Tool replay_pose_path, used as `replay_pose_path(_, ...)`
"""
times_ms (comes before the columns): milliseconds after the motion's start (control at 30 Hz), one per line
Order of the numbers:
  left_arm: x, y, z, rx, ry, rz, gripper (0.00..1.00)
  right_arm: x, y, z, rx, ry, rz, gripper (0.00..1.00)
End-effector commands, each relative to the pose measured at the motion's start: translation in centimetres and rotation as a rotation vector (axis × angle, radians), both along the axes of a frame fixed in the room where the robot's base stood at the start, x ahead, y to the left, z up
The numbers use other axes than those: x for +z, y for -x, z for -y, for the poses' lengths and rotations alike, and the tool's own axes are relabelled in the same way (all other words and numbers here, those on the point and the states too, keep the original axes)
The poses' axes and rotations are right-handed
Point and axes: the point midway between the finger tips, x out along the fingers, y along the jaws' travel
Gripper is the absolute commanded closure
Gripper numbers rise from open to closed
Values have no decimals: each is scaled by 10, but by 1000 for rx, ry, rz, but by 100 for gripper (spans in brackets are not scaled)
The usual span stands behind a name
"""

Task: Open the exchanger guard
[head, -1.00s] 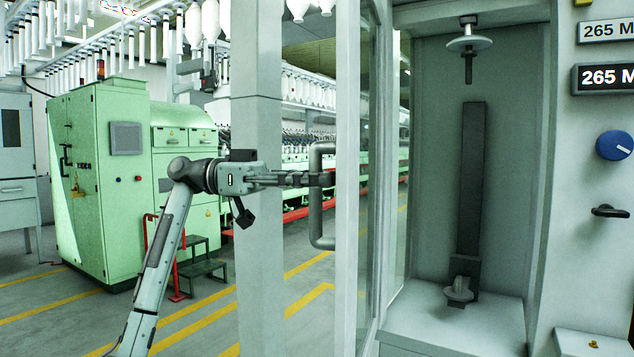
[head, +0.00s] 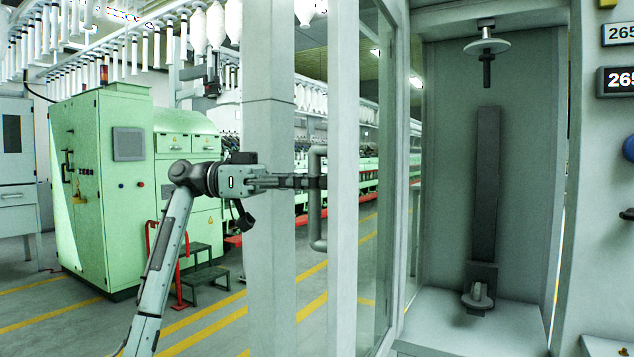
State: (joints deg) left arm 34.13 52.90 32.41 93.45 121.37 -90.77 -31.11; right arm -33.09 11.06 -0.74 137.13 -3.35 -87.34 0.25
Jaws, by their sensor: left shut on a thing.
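The exchanger guard is a glazed door in a pale grey frame (head: 342,200), standing at an angle at the left side of a cabinet recess (head: 450,150). The recess front is uncovered. A grey bar handle (head: 315,222) sits on the left side of the guard's near upright. My left gripper (head: 312,182) reaches in from the left, level, and is shut on the upper part of the handle's vertical bar. The fingertips are small and partly merge with the bar. My right gripper is not in view.
A pale grey post (head: 270,220) stands by my left gripper. Inside the recess are a dark upright bar (head: 487,180) and a disc-topped spindle (head: 486,46). A green machine cabinet (head: 105,190) and small steps (head: 205,275) stand at left; floor between is clear.

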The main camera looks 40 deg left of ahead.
Motion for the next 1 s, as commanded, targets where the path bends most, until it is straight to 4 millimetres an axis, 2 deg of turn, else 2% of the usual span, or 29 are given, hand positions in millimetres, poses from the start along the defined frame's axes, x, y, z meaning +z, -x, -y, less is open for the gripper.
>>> replay_pose_path(67,-3,1,2,-7,-7,-6,100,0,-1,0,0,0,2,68)
replay_pose_path(100,-3,1,2,-7,-7,-6,82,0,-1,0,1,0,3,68)
replay_pose_path(300,-2,1,1,-5,-5,-4,61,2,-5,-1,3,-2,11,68)
replay_pose_path(667,-1,3,-5,-2,-3,-3,61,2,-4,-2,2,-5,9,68)
replay_pose_path(767,-1,10,-17,0,-2,-3,61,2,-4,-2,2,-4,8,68)
replay_pose_path(1000,0,36,-61,0,-1,-2,61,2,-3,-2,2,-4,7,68)
